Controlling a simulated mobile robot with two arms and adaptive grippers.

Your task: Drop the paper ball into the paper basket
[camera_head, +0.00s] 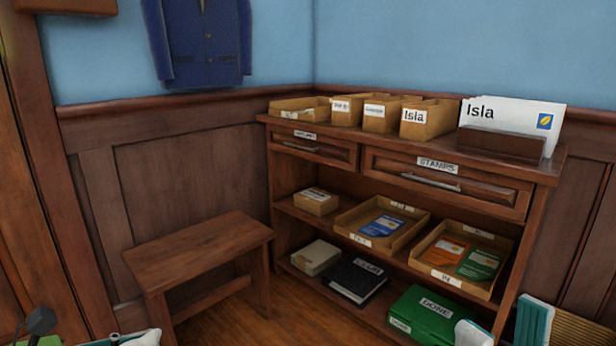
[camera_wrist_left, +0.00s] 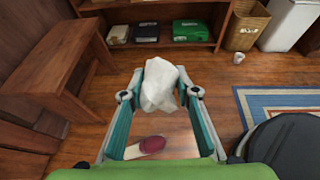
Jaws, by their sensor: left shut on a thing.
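The white crumpled paper ball (camera_wrist_left: 160,85) is between the fingertips of my left gripper (camera_wrist_left: 165,88) in the left wrist view. The gripper is shut on it, above the wood floor. A tan woven basket (camera_wrist_left: 246,25) stands on the floor at the upper right of the wrist view, apart from the ball. My right gripper (camera_head: 503,327) shows at the bottom right of the head view, fingertips apart, nothing visible between them.
A wood bench (camera_head: 200,250) stands left of the bookcase (camera_head: 285,225), which holds trays and boxes. A small white object (camera_wrist_left: 239,58) lies on the floor near the basket. A blue-bordered rug (camera_wrist_left: 245,105) is at right. A red-topped object (camera_wrist_left: 152,145) shows below the ball.

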